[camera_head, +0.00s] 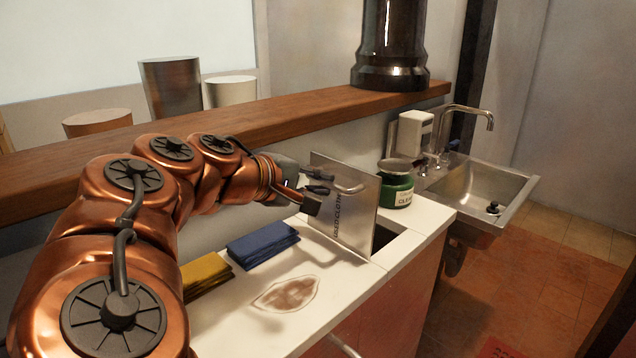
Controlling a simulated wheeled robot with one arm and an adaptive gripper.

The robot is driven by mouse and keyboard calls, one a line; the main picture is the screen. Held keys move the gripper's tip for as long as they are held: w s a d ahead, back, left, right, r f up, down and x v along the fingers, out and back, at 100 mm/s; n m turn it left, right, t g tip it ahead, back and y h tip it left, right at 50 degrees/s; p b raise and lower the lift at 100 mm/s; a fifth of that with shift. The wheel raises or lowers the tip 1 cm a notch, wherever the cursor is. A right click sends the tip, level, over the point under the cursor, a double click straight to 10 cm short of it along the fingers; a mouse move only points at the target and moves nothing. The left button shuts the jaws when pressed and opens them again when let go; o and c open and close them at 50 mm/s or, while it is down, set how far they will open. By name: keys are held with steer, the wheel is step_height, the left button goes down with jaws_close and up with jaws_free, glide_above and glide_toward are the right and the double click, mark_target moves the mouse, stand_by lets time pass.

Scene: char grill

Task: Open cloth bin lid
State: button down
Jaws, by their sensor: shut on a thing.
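The cloth bin lid (352,222) is a flat metal plate with dark lettering, of which "CLOTH" is readable. It stands raised, nearly upright, above the white counter. A dark bin opening (384,239) shows beside its lower right edge. A small bar handle (351,188) is on the lid's lettered face near the top. My gripper (321,190) is at the lid's upper left, shut on the lid near its handle. The fingers overlap the lid, so the exact contact is hard to see.
A blue folded cloth (262,245), a yellow cloth (205,275) and a brown stain (287,294) are on the counter. A green container (396,188) stands just behind the lid. A wooden ledge (290,117) runs behind my arm. A sink (480,190) is at right.

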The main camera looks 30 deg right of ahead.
steer(key=shift+f, duration=0.35)
steer(key=c, duration=1.2)
jaws_free()
steer(key=shift+r, duration=0.1)
steer(key=shift+a+r, duration=0.3)
steer(key=shift+a, duration=0.15)
steer(key=v, duration=1.1)
